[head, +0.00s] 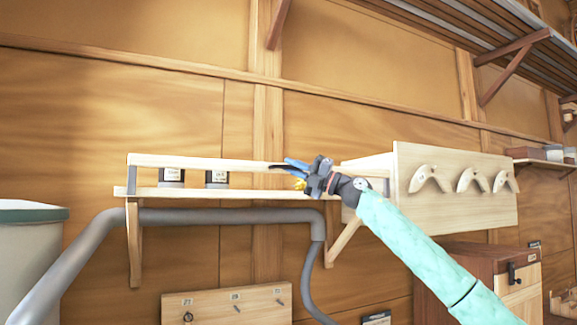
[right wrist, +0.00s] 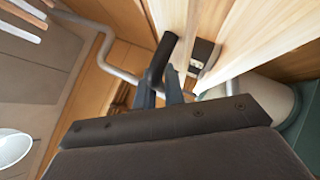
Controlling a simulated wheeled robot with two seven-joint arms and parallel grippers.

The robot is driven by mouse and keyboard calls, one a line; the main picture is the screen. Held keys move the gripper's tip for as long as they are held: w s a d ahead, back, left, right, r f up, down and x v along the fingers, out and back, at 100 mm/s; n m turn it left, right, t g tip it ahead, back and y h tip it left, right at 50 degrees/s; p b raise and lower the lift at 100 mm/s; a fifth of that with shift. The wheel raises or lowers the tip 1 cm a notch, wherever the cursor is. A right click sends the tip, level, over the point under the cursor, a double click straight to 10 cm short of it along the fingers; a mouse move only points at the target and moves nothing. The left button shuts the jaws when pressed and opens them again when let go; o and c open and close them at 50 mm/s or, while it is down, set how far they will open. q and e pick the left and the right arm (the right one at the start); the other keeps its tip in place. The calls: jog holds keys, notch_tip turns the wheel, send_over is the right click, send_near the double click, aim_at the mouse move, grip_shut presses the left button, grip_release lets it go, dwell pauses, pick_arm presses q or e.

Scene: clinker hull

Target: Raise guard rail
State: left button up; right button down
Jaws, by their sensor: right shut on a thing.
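The guard rail (head: 205,162) is a pale wooden bar along the front of a wall shelf (head: 240,193). It runs level, a little above the shelf board, with a gap between. My right gripper (head: 285,166) is at the rail, right of its middle. In the right wrist view its fingers (right wrist: 167,85) are shut on a dark round handle (right wrist: 163,55) beside the pale wood. The handle's join to the rail is hidden. Two dark jars with pale labels, the left one (head: 171,176) and the right one (head: 217,179), stand behind the rail. My left gripper is out of view.
A grey pipe (head: 230,216) runs just under the shelf and bends down. A pale panel with curved wooden pieces (head: 450,205) stands right of the shelf, behind my right arm. A pegboard (head: 225,308) is below. A pale bin (head: 30,260) stands at the left.

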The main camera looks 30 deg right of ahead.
jog(key=c, duration=1.6)
grip_release()
jog(key=shift+o, duration=0.5)
jog(key=shift+s, duration=0.15)
jog(key=shift+s+d+f+b, duration=0.15)
jog(key=shift+d+f+b, duration=0.1)
jog(key=shift+f+b, duration=0.2)
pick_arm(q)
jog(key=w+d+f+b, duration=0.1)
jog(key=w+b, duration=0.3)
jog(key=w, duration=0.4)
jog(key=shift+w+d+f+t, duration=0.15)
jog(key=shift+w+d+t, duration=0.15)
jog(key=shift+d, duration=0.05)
pick_arm(e)
jog(key=v, duration=0.7)
jog(key=shift+r, duration=0.3)
